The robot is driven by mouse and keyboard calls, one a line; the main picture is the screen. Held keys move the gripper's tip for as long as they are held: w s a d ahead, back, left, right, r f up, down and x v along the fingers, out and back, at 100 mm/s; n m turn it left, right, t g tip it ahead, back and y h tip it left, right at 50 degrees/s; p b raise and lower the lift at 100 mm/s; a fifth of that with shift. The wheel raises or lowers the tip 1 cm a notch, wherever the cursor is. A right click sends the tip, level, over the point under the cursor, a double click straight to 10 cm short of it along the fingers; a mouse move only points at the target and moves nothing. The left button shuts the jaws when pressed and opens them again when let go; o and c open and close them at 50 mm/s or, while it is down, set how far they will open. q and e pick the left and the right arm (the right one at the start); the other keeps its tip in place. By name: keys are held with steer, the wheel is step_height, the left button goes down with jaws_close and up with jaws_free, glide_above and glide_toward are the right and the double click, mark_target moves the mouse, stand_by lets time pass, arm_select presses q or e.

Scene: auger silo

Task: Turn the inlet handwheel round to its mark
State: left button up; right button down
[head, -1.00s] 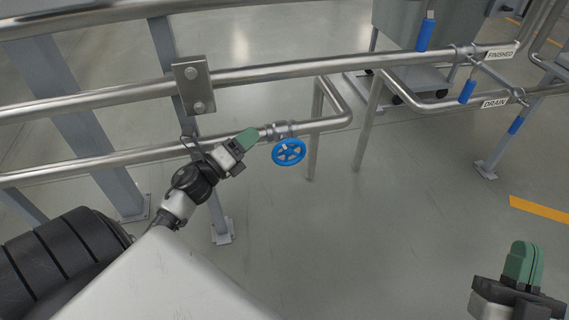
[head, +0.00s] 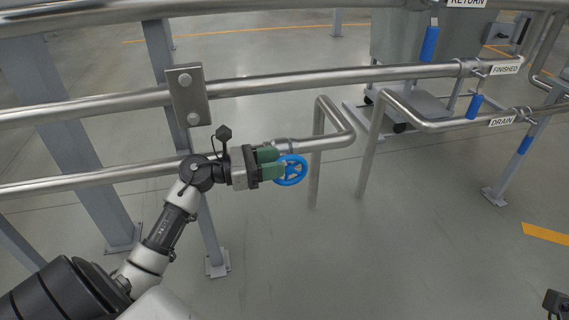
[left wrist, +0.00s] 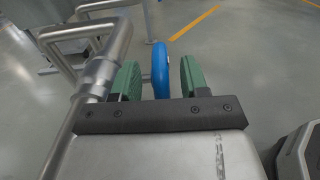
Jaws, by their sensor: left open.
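The blue inlet handwheel (head: 303,171) hangs at the joint of the lower pipe in the middle of the head view. My left gripper (head: 278,162) is at its left side, with green fingers open. In the left wrist view the handwheel (left wrist: 160,70) shows edge-on between the two fingers of my left gripper (left wrist: 158,62), with a gap on each side. The fingers hide the wheel's left part in the head view. I cannot make out a mark. Only a dark piece of my right gripper (head: 557,303) shows at the bottom right corner; its fingers are out of frame.
The lower pipe (head: 325,142) runs just behind the wheel and bends back to its right. A rail (head: 300,78) with a bolted plate (head: 187,96) crosses above. Pipes tagged FINISHED (head: 505,69) and DRAIN (head: 501,121) lie to the right. Floor below the wheel is clear.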

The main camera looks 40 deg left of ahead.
mark_target(287, 166)
arm_select(q)
steer(key=shift+x, duration=1.5)
steer(key=shift+c, duration=0.4)
